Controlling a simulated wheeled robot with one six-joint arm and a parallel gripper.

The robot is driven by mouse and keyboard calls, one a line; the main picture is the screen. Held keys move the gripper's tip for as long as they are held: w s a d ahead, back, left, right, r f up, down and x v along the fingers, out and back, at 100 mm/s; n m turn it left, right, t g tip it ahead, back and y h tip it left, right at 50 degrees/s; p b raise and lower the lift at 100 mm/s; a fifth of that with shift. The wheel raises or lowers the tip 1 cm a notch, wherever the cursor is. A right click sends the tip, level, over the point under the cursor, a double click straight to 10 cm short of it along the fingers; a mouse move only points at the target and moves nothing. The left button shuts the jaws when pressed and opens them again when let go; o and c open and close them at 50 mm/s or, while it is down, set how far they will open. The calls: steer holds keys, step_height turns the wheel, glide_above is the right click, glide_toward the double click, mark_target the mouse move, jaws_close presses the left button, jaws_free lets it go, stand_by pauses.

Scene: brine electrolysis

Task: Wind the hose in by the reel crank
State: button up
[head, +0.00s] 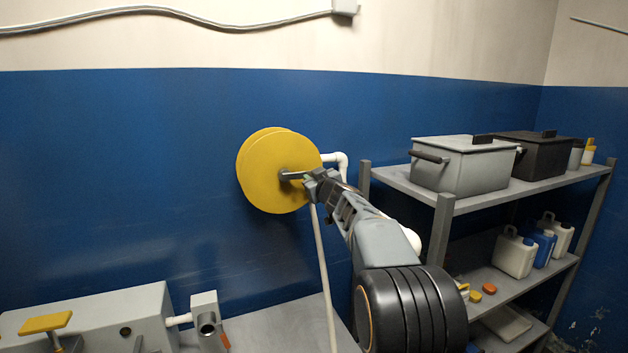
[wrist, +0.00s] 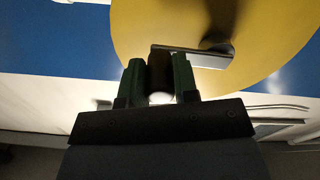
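The yellow hose reel (head: 270,165) is mounted on the blue wall and fills the upper right of the wrist view (wrist: 270,30). Its grey crank arm (head: 291,175) crosses the reel's face and shows as a metal bar in the wrist view (wrist: 210,60). My gripper (head: 316,182) is at the outer end of the crank arm. In the wrist view its two green fingers (wrist: 159,78) stand on both sides of the dark crank handle (wrist: 160,70) and appear closed against it. The pale hose (head: 323,270) hangs from the reel down past the grey bench top.
A grey shelf (head: 445,205) stands to the right with a grey lidded box (head: 465,168), a black box (head: 537,158) and several bottles. A white pipe (head: 343,168) runs beside the reel. A grey unit (head: 100,318) is at lower left. The wall left of the reel is clear.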

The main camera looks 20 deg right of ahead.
jaws_close()
steer(key=shift+f+b, duration=0.2)
steer(key=shift+b, duration=0.1)
